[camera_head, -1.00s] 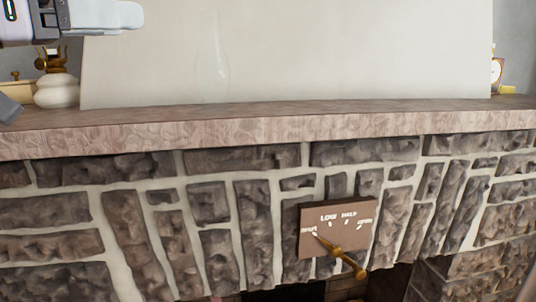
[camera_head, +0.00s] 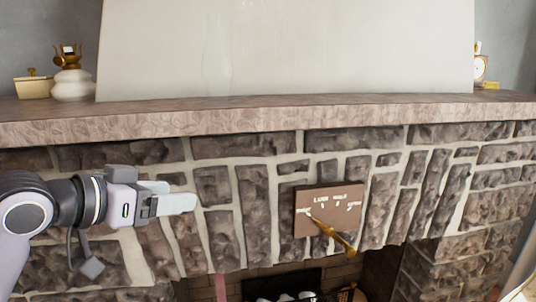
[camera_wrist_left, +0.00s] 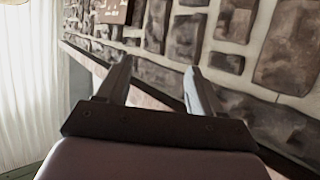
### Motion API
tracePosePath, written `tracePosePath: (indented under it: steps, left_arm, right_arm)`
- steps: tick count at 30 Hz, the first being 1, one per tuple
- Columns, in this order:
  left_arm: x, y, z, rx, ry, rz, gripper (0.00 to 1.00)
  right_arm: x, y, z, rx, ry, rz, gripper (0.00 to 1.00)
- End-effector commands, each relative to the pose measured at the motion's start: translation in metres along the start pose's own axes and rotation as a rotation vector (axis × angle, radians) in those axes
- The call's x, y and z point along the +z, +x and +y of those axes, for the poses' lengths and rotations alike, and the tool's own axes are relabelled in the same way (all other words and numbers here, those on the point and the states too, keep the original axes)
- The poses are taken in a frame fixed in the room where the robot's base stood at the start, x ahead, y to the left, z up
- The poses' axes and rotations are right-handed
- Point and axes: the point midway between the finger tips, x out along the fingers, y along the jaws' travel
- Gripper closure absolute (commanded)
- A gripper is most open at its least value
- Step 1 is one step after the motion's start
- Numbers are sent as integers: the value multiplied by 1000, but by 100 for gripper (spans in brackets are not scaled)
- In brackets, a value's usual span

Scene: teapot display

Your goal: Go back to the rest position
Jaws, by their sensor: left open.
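My left gripper (camera_head: 176,200) is in front of the stone wall at the left of the head view, below the mantel and pointing right. In the left wrist view its two fingers (camera_wrist_left: 160,85) stand apart with nothing between them, so it is open and empty. My right gripper is in neither view.
The stone mantel (camera_head: 250,118) runs across above the gripper. A brown dial panel (camera_head: 330,208) with a brass lever (camera_head: 335,236) is on the wall. The fireplace opening (camera_head: 290,280) is below.

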Motion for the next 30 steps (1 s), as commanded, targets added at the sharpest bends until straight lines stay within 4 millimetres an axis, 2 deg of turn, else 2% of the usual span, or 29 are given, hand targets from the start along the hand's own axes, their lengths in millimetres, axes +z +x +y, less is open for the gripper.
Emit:
tracePosePath:
  steps: [1, 6, 10, 14, 20, 24, 30]
  left_arm:
    - [27, 8, 3, -7, -17, -40, 34]
    - [105, 18, 10, -57, -58, -155, 34]
    - [163, 17, 19, -98, -94, -249, 34]
    - [220, 7, 29, -145, -132, -350, 34]
    - [301, -24, 50, -222, -195, -519, 34]
    - [350, -55, 65, -282, -236, -645, 34]
    - [402, -104, 86, -358, -282, -814, 34]
  right_arm:
    - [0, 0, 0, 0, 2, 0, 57]
    - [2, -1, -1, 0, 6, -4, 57]
    - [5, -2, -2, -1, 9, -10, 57]
    - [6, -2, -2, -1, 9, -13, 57]
    - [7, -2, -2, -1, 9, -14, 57]
    - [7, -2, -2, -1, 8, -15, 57]
    - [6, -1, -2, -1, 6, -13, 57]
